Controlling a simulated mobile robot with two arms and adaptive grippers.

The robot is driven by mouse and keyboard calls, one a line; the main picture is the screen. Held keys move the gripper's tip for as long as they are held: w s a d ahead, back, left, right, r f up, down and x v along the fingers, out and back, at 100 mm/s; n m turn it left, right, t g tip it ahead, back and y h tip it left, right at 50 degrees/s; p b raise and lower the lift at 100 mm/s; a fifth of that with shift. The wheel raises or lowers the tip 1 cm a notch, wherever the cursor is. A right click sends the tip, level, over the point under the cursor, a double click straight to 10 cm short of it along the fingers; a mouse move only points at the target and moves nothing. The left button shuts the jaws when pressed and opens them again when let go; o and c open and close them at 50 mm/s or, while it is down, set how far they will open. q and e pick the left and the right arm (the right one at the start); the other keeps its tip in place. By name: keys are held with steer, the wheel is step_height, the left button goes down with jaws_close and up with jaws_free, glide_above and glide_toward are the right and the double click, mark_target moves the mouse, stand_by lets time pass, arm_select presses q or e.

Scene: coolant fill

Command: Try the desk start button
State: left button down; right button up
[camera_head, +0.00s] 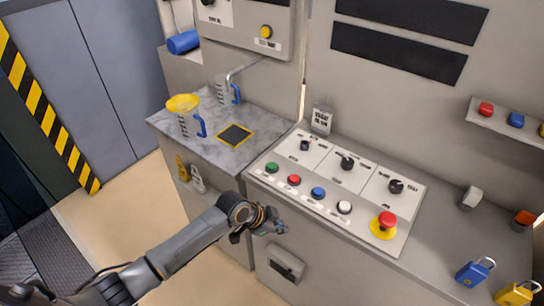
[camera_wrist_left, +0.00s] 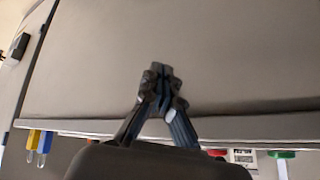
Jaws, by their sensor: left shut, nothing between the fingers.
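The control desk has a sloped panel (camera_head: 335,170) with a row of buttons along its front: green (camera_head: 271,168), red (camera_head: 294,180), blue (camera_head: 318,193) and white (camera_head: 344,207). Their labels are too small to read, so I cannot tell which is marked start. A red mushroom button on a yellow base (camera_head: 384,225) sits at the panel's right end. My left gripper (camera_head: 274,228) is shut and empty, in front of the desk and below the button row, apart from the buttons. The wrist view shows its closed fingertips (camera_wrist_left: 162,70) before a grey surface. My right gripper is not in view.
Rotary switches (camera_head: 346,161) stand behind the buttons. A marble-topped counter (camera_head: 217,150) at left holds a yellow-topped jug (camera_head: 184,105) and a clear jug (camera_head: 226,90). Padlocks (camera_head: 475,271) lie at the desk's right end. A handle box (camera_head: 286,263) projects from the desk front.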

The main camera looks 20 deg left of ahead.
arm_select(q)
step_height(320, 180, up, 12)
steer(key=w+d+f+m+h+p, duration=0.1)
steer(key=w+d+m+p, duration=0.1)
steer(key=m, duration=0.2)
steer(key=shift+m, duration=0.5)
steer(key=w+a+r, duration=0.1)
steer(key=w, duration=0.1)
steer(key=w+a+r, duration=0.2)
steer(key=w, duration=0.1)
steer(key=w+a+r, duration=0.2)
steer(key=shift+w, duration=0.4)
step_height(320, 180, up, 5)
steer(key=t, duration=0.2)
glide_above(270, 166)
steer(key=shift+r, duration=0.1)
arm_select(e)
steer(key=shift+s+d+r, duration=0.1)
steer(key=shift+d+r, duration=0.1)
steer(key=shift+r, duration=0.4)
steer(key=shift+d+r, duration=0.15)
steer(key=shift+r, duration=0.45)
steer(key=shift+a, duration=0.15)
